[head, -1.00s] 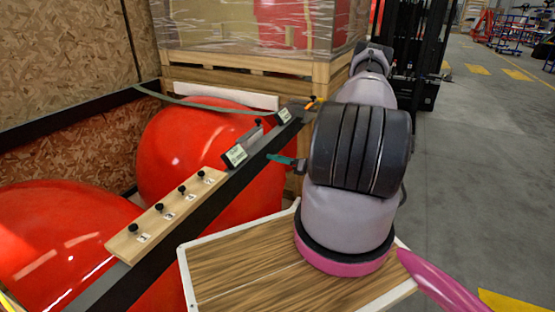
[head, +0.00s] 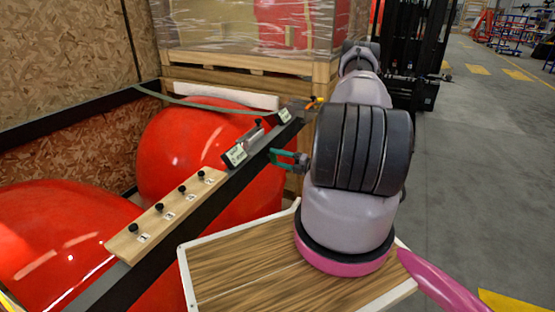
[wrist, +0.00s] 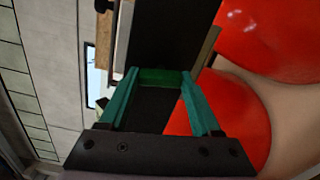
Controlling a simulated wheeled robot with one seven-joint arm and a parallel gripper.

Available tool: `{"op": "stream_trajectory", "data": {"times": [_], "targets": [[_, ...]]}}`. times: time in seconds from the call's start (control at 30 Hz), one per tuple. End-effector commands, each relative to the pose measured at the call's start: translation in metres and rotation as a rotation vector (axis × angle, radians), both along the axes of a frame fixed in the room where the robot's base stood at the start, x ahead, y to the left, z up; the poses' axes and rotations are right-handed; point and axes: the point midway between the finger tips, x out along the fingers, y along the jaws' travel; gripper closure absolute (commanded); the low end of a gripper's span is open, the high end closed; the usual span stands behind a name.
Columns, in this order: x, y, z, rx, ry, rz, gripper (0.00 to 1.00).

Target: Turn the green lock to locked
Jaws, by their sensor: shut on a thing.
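The green lock (wrist: 160,77) shows in the wrist view as a short green bar between the tips of my gripper's two teal fingers. My gripper (wrist: 159,72) is shut on it, one finger at each end. In the head view my gripper (head: 273,157) reaches left from behind my dark arm link to the right side of the black beam (head: 205,212). I cannot make out the lock apart from the teal fingers there, nor read its position.
A wooden strip with several black knobs (head: 165,215) lies on the near beam. Two pale labels, a near one (head: 236,155) and a far one (head: 285,115), stand farther along. Large red nosecones (head: 205,150) sit left of and below the beam. A wrapped crate (head: 250,30) stands behind.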

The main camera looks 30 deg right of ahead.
Motion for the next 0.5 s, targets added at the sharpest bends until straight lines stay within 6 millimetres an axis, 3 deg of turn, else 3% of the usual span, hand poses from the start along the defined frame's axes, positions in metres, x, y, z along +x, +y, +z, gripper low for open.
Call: {"op": "stream_trajectory", "data": {"times": [0.5], "targets": [[0.0001,-0.0018,-0.0001,0.153,0.120,-0.003,0.91]]}}
